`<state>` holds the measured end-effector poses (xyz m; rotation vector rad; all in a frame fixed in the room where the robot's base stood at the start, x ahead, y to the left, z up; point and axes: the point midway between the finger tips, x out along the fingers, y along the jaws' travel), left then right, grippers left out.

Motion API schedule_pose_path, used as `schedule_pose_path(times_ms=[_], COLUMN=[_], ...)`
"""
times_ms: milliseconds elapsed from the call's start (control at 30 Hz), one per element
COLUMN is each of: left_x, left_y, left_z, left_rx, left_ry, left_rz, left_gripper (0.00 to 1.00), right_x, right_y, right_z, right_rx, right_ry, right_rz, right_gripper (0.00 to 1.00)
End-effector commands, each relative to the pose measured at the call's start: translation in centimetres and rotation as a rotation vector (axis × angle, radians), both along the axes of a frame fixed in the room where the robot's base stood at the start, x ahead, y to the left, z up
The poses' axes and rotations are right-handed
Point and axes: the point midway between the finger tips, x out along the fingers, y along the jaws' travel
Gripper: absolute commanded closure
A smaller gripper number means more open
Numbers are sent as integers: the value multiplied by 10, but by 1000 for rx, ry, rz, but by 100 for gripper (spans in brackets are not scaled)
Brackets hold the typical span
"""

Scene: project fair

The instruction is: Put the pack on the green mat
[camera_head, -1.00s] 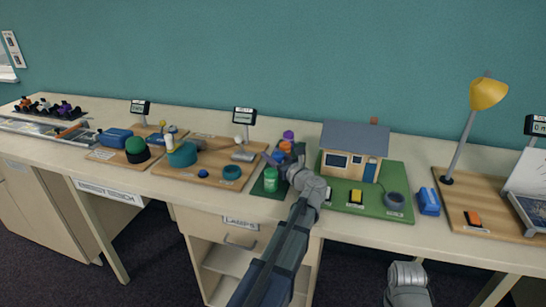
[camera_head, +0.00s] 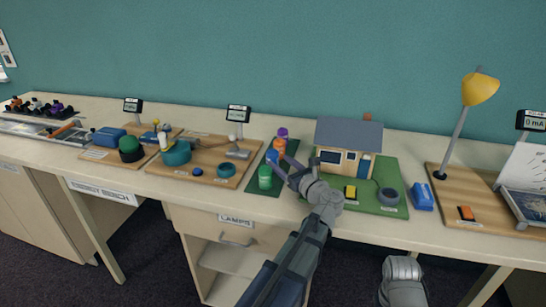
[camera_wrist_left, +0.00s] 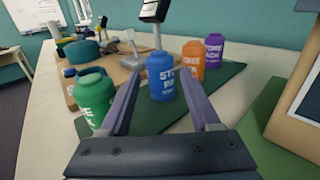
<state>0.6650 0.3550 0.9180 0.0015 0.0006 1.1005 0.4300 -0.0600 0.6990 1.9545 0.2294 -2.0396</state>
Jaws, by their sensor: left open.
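Several jars stand upright in a row on a dark green mat (camera_head: 262,187): green (camera_head: 265,176), blue (camera_head: 272,156), orange (camera_head: 279,145) and purple (camera_head: 283,133). In the left wrist view the blue jar (camera_wrist_left: 161,78), labelled like a store pack, stands just beyond my fingertips, seen between them and apart from both. The green jar (camera_wrist_left: 94,98) is close to the left finger there. My left gripper (camera_head: 288,168) is open and empty, right of the jars.
A model house (camera_head: 345,160) stands on a brighter green board (camera_head: 385,210) right of the mat. A blue box (camera_head: 422,197) lies beside that board. A wooden board (camera_head: 205,178) with a teal drum lies left. The table's front strip is clear.

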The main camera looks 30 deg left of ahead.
Motion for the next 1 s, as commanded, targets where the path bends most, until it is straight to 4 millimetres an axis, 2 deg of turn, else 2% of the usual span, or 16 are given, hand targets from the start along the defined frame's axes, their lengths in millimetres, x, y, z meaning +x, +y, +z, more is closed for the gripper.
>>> schedule_pose_path(times_ms=[100,300,833,1000], left_x=[-9,-15,-15,-15], left_y=[-17,-29,-30,-30], left_z=[0,0,0,18], left_rx=[0,0,0,0], left_ry=[0,0,0,0], left_rz=[-2,0,0,0], left_gripper=[37,37,37,37], right_x=[0,0,0,0], right_y=[0,0,0,0], right_z=[0,0,0,18], right_rx=[0,0,0,0], right_ry=[0,0,0,0], right_rz=[0,0,0,0], right_gripper=[100,100,100,100])
